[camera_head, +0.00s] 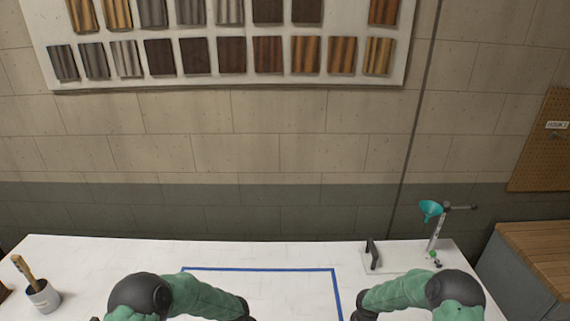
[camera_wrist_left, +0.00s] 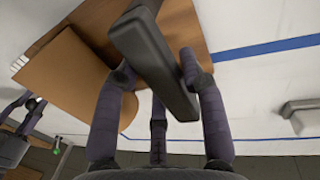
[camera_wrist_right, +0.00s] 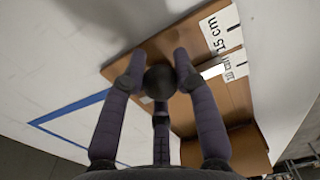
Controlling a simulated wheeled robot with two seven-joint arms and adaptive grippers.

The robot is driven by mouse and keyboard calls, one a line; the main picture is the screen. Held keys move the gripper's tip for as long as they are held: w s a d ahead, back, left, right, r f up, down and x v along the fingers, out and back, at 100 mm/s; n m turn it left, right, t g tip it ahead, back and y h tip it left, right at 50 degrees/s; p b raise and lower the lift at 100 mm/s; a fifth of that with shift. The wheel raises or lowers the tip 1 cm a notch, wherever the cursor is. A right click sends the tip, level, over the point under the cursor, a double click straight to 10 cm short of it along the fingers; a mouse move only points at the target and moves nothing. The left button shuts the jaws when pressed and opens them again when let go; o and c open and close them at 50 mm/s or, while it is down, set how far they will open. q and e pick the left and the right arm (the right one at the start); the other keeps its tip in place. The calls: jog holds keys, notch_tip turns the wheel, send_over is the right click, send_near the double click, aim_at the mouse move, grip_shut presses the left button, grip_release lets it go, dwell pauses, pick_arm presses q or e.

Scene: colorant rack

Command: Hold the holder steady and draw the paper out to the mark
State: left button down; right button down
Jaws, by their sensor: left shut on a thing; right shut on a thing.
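In the left wrist view my left gripper (camera_wrist_left: 155,70) is shut on a dark bar-shaped handle (camera_wrist_left: 160,85). The handle stands over a brown board-like piece (camera_wrist_left: 185,25), which looks like the holder. A lighter brown sheet or panel (camera_wrist_left: 65,75) lies beside it; I cannot tell whether it is the paper. In the right wrist view my right gripper (camera_wrist_right: 160,68) is shut on a dark round knob (camera_wrist_right: 159,82) over a brown surface (camera_wrist_right: 150,45). White labels read "15 cm" (camera_wrist_right: 222,31) and "10 cm" (camera_wrist_right: 235,66). Both grippers are below the head view.
A blue tape outline (camera_head: 260,269) marks the white table (camera_head: 80,257). A cup with a brush (camera_head: 43,296) stands at the left. A stand with a teal funnel (camera_head: 431,209) and a dark upright handle (camera_head: 372,254) are at the back right. The table's back middle is clear.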

pick_arm(q)
jog(key=shift+w, duration=0.1)
pick_arm(e)
jog(key=shift+d, duration=1.1)
jog(key=shift+w+d, duration=0.1)
jog(key=shift+d, duration=0.25)
jog(key=c, duration=0.9)
grip_release()
jog(key=shift+a, duration=0.1)
jog(key=shift+r, duration=0.1)
jog(key=shift+w+r, duration=0.1)
jog(key=shift+r, duration=0.2)
notch_tip(320, 180, up, 11)
jog(key=shift+r, duration=0.1)
